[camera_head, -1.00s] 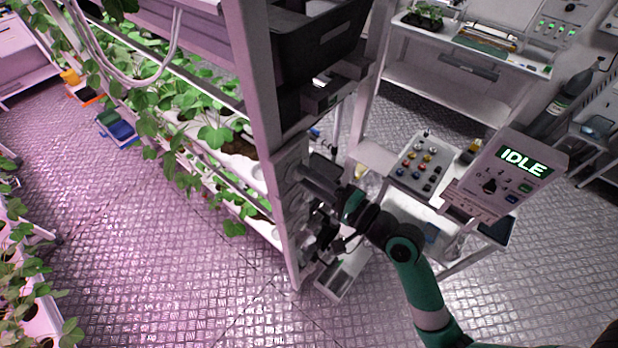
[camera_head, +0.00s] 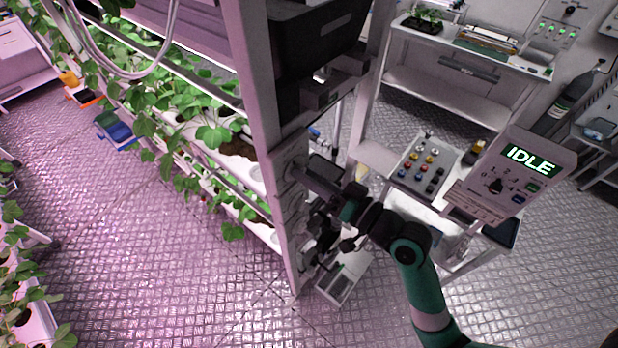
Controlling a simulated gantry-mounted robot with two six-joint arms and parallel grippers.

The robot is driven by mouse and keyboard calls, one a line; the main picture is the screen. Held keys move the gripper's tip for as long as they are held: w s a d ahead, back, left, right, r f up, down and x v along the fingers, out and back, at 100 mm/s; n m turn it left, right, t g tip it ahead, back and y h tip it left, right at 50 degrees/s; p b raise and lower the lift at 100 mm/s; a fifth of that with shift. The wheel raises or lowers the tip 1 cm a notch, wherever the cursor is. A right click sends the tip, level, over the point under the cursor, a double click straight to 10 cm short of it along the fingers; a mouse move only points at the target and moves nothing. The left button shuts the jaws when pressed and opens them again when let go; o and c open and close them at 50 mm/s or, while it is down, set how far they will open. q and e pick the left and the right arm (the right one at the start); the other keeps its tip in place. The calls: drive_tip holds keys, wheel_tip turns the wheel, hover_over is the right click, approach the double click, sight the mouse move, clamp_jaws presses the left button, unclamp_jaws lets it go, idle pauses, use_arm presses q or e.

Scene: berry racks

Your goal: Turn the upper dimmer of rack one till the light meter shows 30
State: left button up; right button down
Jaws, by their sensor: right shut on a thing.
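The rack (camera_head: 264,110) with strawberry plants stands left of centre, its end post towards me. My right arm, green and black, reaches up from the bottom right. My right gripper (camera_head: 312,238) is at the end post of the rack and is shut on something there. That thing is hidden by the dark gripper and wrist, so I cannot make out the dimmer itself. I cannot pick out a light meter reading. A box on the right has a screen (camera_head: 531,161) that reads IDLE. My left gripper is not in view.
A trolley with a panel of coloured buttons (camera_head: 422,166) stands right of my arm. A pale tray-like box (camera_head: 345,278) is below the gripper. A black crate (camera_head: 310,45) sits on the rack. A white bench (camera_head: 440,92) is at the back.

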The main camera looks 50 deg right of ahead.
drive_tip(key=shift+a+n+b, duration=0.1)
drive_tip(key=shift+n+b, duration=1.3)
drive_tip(key=shift+n, duration=6.4)
drive_tip(key=c, duration=0.5)
unclamp_jaws()
